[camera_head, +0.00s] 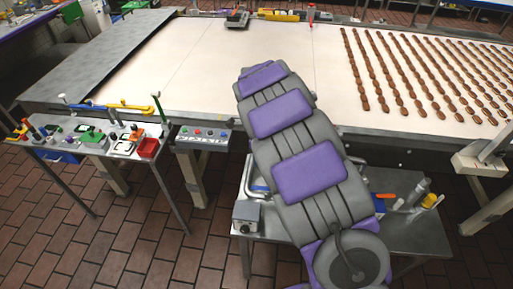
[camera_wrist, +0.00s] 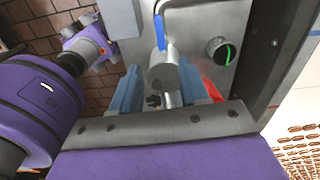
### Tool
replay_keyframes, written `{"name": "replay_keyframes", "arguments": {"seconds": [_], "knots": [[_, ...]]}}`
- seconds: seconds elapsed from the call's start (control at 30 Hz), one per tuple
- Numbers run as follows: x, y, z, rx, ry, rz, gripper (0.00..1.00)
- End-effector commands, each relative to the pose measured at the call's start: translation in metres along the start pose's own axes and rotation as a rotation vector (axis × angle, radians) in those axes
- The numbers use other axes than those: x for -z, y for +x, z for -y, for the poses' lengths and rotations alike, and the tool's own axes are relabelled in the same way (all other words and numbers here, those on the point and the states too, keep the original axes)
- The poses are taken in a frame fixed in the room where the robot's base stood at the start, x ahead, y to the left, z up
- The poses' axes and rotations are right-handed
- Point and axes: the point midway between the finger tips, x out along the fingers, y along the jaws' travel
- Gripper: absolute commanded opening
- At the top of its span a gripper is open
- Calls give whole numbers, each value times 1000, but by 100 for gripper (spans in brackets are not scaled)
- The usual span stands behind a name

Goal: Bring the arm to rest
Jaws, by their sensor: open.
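My arm (camera_head: 309,170), grey with purple panels, reaches up the middle of the head view over the edge of a wide white conveyor table (camera_head: 215,75). My gripper is hidden behind the arm there. In the wrist view my gripper (camera_wrist: 160,78) is open, with its two blue-grey fingers spread apart. A metal cylinder (camera_wrist: 162,66) shows between the fingers, above a steel surface (camera_wrist: 190,25). I see nothing gripped, but the gap between the fingers and the cylinder is hard to judge.
A steel side table (camera_head: 415,232) with tools stands under the arm. A tool table (camera_head: 100,138) stands at left. Brick floor (camera_head: 120,225) is clear at lower left.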

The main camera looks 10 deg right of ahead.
Motion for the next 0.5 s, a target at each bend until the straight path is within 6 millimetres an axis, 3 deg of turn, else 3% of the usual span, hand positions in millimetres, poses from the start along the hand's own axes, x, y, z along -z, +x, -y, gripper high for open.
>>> {"name": "replay_keyframes", "arguments": {"seconds": [0.27, 0.37, 0.5], "knots": [[2, -2, -3, 0, -14, -3, 45], [11, -12, -12, 0, -63, -11, 45], [33, -35, -41, -5, -208, -31, 45]]}}
